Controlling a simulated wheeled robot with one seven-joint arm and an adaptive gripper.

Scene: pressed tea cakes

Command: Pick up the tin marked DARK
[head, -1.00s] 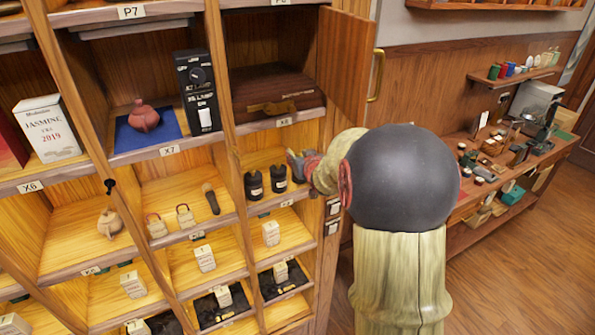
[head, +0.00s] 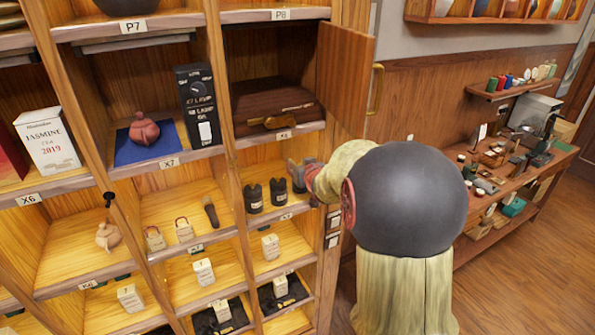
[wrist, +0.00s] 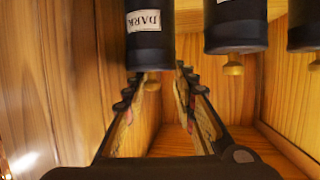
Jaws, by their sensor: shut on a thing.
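The tin marked DARK (wrist: 150,45) is a black cylinder with a cream label, its lettering upside down in the wrist view. My gripper (wrist: 158,78) has its fingers at either side of the tin's lid end, where a small wooden knob shows, and is shut on it. In the head view my gripper (head: 299,174) is inside the compartment under label X8, at its right side, and mostly hides the tin. I cannot tell whether the tin is clear of the shelf floor.
Two similar dark tins, one left (head: 253,196) and one nearer (head: 279,191), stand beside my gripper. The wooden side wall is close by in the wrist view (wrist: 60,70). An open cabinet door (head: 345,80) hangs above my arm. A side table (head: 530,170) stands at right.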

